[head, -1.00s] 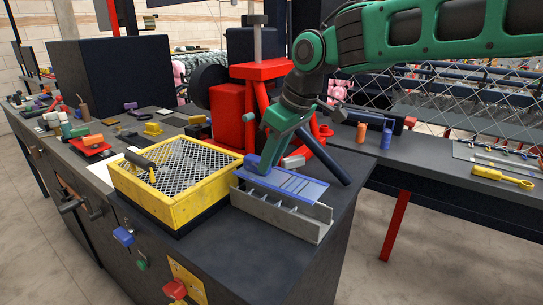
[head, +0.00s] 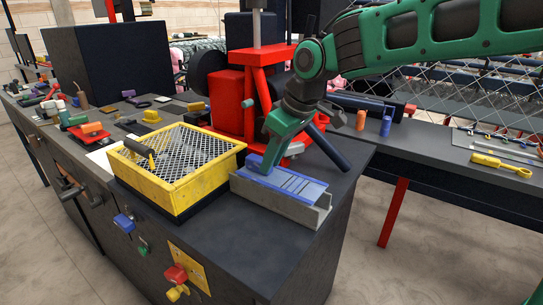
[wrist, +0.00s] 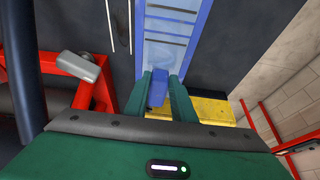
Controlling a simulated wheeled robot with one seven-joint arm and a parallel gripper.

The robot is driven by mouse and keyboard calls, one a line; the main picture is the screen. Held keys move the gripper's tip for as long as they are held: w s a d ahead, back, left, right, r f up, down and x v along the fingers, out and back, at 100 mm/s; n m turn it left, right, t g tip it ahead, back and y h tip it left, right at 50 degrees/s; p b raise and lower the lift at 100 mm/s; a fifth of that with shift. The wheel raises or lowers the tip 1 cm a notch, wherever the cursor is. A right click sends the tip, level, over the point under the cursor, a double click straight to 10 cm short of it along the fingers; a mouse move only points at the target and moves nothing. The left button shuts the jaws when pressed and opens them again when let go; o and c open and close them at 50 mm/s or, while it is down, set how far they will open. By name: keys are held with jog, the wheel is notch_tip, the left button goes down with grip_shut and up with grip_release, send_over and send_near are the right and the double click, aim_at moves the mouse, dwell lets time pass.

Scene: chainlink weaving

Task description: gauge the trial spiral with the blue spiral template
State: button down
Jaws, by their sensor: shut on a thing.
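The blue spiral template (head: 288,184) is a flat blue plate with several crosswise slots. It lies over a grey open-ended trough (head: 275,201) at the bench's front right edge. My gripper (head: 266,163) points down at the template's left end and is shut on its raised blue grip. In the wrist view the grip (wrist: 157,92) sits between my two green fingers, with the slotted plate (wrist: 166,25) stretching away beyond. I cannot make out the trial spiral; the trough's inside is mostly hidden by the template.
A yellow crate (head: 178,198) with mesh and a dark-handled tool stands just left of the trough. A red press frame (head: 262,85) with slanting legs rises close behind my gripper. Small tools cover the bench's far left. Bare bench top (head: 265,238) lies in front.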

aim_at(287, 181)
jog(key=shift+f, duration=0.6)
dwell(0.7)
jog(key=c, duration=1.4)
grip_release()
jog(key=v, duration=1)
jog(key=shift+d+r, duration=0.15)
jog(key=shift+r, duration=0.15)
